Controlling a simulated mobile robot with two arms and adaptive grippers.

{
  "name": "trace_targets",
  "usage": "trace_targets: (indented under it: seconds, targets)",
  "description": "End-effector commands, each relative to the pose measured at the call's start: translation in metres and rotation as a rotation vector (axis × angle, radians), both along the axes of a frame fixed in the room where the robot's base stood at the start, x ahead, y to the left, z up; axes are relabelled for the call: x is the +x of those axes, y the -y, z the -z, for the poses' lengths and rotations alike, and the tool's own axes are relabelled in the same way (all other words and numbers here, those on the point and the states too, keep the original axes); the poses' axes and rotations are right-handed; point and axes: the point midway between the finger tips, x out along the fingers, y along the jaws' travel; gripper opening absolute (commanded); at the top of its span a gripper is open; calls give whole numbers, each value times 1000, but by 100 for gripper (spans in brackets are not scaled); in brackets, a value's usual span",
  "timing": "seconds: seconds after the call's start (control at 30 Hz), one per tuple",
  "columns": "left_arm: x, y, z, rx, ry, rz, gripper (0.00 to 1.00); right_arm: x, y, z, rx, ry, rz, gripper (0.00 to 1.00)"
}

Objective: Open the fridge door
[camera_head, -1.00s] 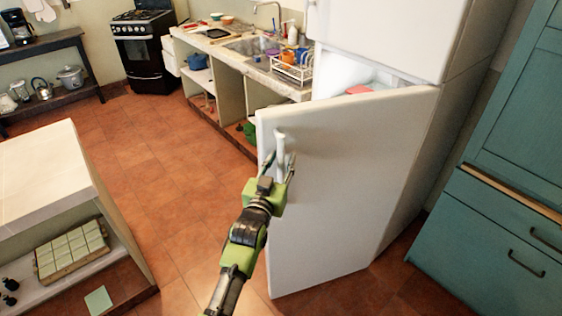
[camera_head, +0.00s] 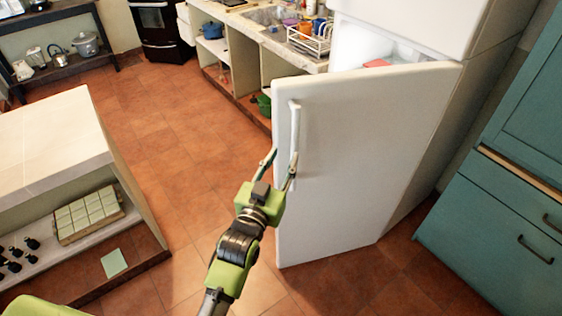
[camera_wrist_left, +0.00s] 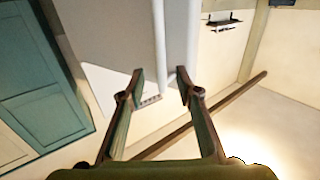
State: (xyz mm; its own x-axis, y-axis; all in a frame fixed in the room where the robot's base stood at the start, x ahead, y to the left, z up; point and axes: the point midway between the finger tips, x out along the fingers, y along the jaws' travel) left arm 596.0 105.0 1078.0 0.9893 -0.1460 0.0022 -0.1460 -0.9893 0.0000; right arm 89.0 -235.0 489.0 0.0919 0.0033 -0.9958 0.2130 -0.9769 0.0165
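The white fridge door (camera_head: 350,150) stands swung open in the head view. Its vertical white handle (camera_head: 294,125) is near the door's free edge. My left gripper (camera_head: 281,158) is by the handle's lower end, with its fingers spread apart. One fingertip overlaps the handle in the picture and the other is to the left of the door edge. In the left wrist view the open fingers (camera_wrist_left: 160,85) are empty, with the white handle (camera_wrist_left: 160,40) showing ahead between them; contact cannot be told. My right gripper is not in view.
The fridge interior (camera_head: 365,45) shows behind the door. Teal drawers (camera_head: 500,230) stand to the right. A counter with a sink (camera_head: 268,15) is behind, and a pale low unit (camera_head: 50,135) is at left. The tiled floor (camera_head: 170,150) between is clear.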

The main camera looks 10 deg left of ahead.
Motion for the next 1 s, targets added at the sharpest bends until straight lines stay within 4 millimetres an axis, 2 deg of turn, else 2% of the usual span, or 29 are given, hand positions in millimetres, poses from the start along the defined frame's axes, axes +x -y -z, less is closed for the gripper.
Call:
trace_targets:
  seconds: [0.13, 0.37, 0.47, 0.5, 0.53, 0.57, 0.67, 0.7, 0.77, 0.8, 0.9, 1.0]
  targets:
    - [-7, -1, 0, 1, 0, 0, 31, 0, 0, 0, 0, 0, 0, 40]
    - [-8, -1, 0, 1, 0, 0, 31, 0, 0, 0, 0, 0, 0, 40]
    - [-8, -1, 4, 2, -6, 1, 11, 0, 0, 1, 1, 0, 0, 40]
    - [-8, 0, 12, 5, -19, 3, 0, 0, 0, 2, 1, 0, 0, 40]
    - [-8, 1, 23, 7, -36, 6, 0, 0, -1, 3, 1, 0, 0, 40]
    - [-9, 1, 37, 12, -59, 9, 0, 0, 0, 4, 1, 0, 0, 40]
    - [-17, 5, 110, 34, -177, 25, 0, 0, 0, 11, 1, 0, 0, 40]
    - [-24, 6, 149, 46, -240, 33, 0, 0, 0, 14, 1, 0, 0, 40]
    - [-42, 5, 213, 65, -346, 45, 0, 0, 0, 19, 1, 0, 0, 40]
    - [-57, 3, 255, 79, -419, 51, 0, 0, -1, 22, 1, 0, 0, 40]
    - [-102, -5, 347, 110, -586, 63, 0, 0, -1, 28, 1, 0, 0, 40]
    - [-149, -16, 416, 134, -724, 70, 0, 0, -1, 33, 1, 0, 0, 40]
